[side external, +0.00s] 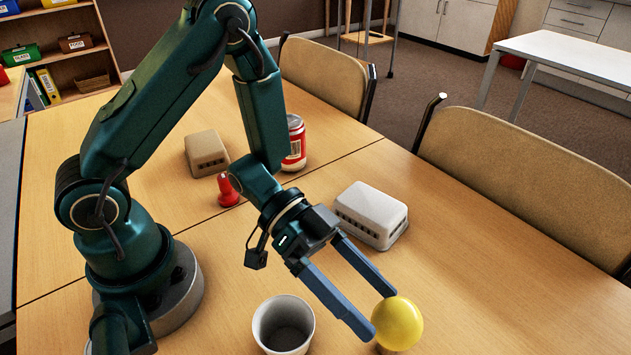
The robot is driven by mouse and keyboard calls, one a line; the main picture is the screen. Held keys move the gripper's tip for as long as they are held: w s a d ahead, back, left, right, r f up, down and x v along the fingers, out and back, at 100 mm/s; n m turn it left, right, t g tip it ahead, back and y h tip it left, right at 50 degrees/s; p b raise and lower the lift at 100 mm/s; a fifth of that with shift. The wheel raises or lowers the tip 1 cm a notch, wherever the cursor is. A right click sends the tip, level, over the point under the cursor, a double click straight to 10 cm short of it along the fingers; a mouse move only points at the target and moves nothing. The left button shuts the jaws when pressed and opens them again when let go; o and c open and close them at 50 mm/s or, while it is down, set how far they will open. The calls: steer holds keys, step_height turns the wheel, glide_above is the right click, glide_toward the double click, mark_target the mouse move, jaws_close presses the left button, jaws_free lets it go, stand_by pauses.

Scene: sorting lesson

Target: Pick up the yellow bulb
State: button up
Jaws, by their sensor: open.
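The yellow bulb (398,323) is at the lower right of the side external view, on or just above the wooden table. Its round top shows, and its lower part is partly cut off by the picture's bottom edge. My gripper (382,316) is open, with its two long blue-grey fingers reaching down to the right. One fingertip is at the bulb's upper left edge and the other at its lower left edge. I cannot tell whether either finger touches the bulb. Nothing is held between the fingers farther back.
A white cup (284,325) stands just left of my gripper. A white box (371,214) lies behind it. A red peg-like object (229,190), a beige box (206,153) and a red-labelled jar (294,146) stand farther back. The table (500,290) is clear to the right.

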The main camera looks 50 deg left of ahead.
mark_target(396, 327)
steer(key=shift+x, duration=2.45)
steer(key=c, duration=1)
